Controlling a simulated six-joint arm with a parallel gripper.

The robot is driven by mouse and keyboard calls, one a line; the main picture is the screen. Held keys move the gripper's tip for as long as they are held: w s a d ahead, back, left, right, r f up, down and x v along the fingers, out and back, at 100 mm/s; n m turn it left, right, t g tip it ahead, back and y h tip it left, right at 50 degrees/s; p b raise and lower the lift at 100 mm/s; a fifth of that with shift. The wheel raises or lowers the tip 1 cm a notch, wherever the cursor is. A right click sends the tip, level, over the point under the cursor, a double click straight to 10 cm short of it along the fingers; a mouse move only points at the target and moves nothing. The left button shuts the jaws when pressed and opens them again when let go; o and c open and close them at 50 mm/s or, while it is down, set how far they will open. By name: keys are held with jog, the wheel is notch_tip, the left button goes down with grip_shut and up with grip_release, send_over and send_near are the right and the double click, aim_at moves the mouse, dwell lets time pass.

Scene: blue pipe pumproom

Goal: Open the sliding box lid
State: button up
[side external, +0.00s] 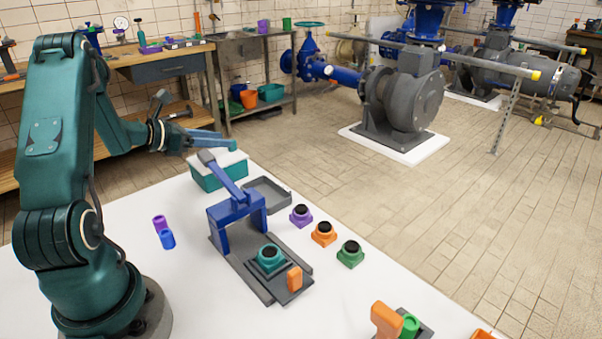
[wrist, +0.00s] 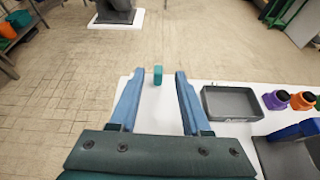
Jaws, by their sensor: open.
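A teal box (side external: 208,180) with a white lid (side external: 222,159) stands near the far edge of the white table. The lid covers the top as far as I can see; my gripper hides part of it. My gripper (side external: 234,143) is open, with its blue fingers just above the lid. In the wrist view, a small teal block (wrist: 158,76) shows between and slightly beyond the fingertips, apart from both fingers. It looks like part of the box or lid; I cannot tell which. The lid's white blends with the table there.
A grey tray (side external: 282,196) lies beside the box, also in the wrist view (wrist: 232,103). A blue lever press (side external: 236,207) on a dark base stands nearer. Purple (side external: 300,215), orange (side external: 324,234) and green (side external: 350,254) pieces stand to the right.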

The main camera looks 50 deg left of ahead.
jog(key=shift+w+a+f, duration=0.1)
jog(key=shift+f, duration=0.2)
jog(key=shift+x, duration=2.25)
grip_shut()
jog(key=shift+r, duration=0.1)
